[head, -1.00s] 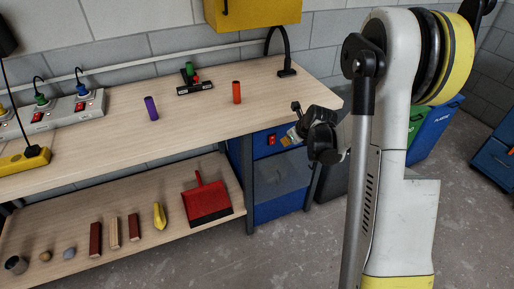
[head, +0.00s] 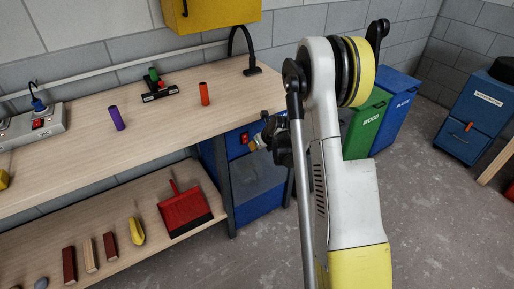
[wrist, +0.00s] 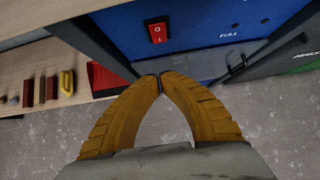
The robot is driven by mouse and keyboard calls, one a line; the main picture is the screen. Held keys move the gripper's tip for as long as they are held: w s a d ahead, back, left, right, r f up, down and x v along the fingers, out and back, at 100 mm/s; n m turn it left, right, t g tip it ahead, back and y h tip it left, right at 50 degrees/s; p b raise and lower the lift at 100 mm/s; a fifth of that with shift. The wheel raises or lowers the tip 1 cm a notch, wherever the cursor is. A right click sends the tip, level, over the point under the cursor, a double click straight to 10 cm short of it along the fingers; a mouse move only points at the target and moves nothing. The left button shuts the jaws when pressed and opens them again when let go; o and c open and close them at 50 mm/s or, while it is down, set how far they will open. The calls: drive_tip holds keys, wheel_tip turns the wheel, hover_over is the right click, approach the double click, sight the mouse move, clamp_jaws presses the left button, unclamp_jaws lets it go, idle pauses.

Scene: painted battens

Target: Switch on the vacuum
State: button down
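The vacuum is a blue cabinet (head: 257,205) under the right end of the workbench. Its red rocker switch (head: 244,138) sits on the upper front panel. In the wrist view the switch (wrist: 157,31) shows marks I and O, beside the word FULL on the blue panel (wrist: 200,28). My gripper (wrist: 160,78) has its two yellow fingers brought together at the tips, with nothing between them. The tips appear below the switch in the wrist view; I cannot tell the gap to the panel. In the head view my gripper (head: 254,143) is just right of the switch, partly hidden by my wrist.
The workbench (head: 80,135) carries a purple cylinder (head: 117,118), an orange cylinder (head: 204,94) and a power strip (head: 35,125). A red dustpan (head: 184,212) lies on the lower shelf. Green (head: 366,123) and blue bins (head: 397,100) stand to the right. Grey floor lies open in front.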

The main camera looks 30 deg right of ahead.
sight(245, 139)
drive_tip(key=w+f+b, duration=0.1)
drive_tip(key=w, duration=0.1)
drive_tip(key=w+f+b, duration=0.1)
drive_tip(key=w+f, duration=0.1)
drive_tip(key=w+f+b, duration=0.1)
drive_tip(key=w, duration=0.2)
drive_tip(key=shift+w+a+f, duration=0.1)
drive_tip(key=shift+a+f, duration=0.05)
drive_tip(key=shift+f, duration=0.15)
